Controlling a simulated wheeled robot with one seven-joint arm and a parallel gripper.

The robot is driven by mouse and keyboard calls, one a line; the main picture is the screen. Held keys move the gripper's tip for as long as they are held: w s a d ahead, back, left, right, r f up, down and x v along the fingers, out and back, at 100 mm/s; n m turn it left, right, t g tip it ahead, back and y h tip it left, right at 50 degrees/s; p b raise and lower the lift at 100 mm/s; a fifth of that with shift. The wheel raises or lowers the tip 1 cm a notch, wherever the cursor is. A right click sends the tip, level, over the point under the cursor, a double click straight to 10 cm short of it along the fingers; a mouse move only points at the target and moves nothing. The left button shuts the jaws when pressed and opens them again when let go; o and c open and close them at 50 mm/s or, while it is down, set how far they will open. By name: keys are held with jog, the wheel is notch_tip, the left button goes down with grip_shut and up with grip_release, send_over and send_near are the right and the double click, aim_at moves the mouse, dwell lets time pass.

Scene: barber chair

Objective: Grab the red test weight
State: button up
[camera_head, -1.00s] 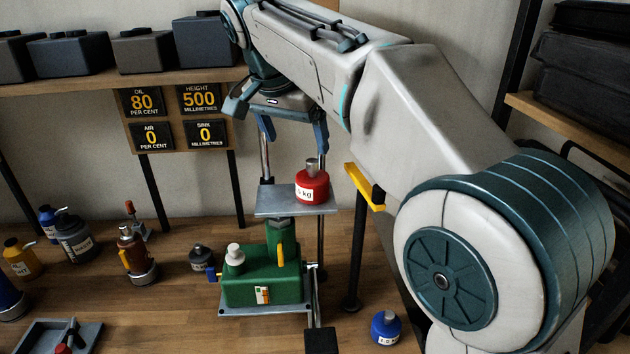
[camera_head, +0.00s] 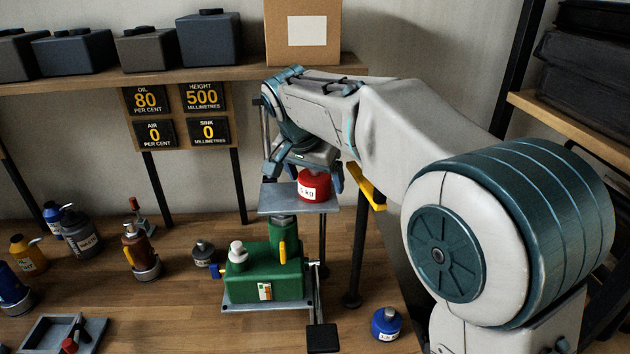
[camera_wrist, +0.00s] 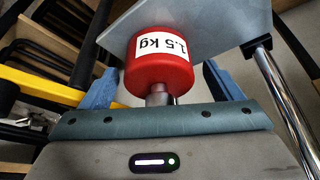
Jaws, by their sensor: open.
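The red test weight (camera_head: 314,187) stands upright on the grey metal platform (camera_head: 285,203) above the green hydraulic unit (camera_head: 262,273). In the wrist view the red weight (camera_wrist: 158,68) shows a white label reading 1.5 kg, with its metal knob pointing toward my gripper's palm. My gripper (camera_head: 307,180) is just above the weight, with its blue fingers apart on either side of it. In the wrist view one finger is left and the other right of the weight, with visible gaps. The head view partly hides the weight's top behind my gripper.
A yellow part (camera_head: 366,186) sits close to the right of the platform. A chrome post (camera_wrist: 283,100) rises beside it. A blue weight (camera_head: 386,323) stands at the lower right. Several bottles stand on the left of the bench. A shelf with boxes and a number display (camera_head: 173,115) is behind.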

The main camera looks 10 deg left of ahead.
grip_shut()
jog(key=shift+r, duration=0.2)
jog(key=shift+r, duration=0.1)
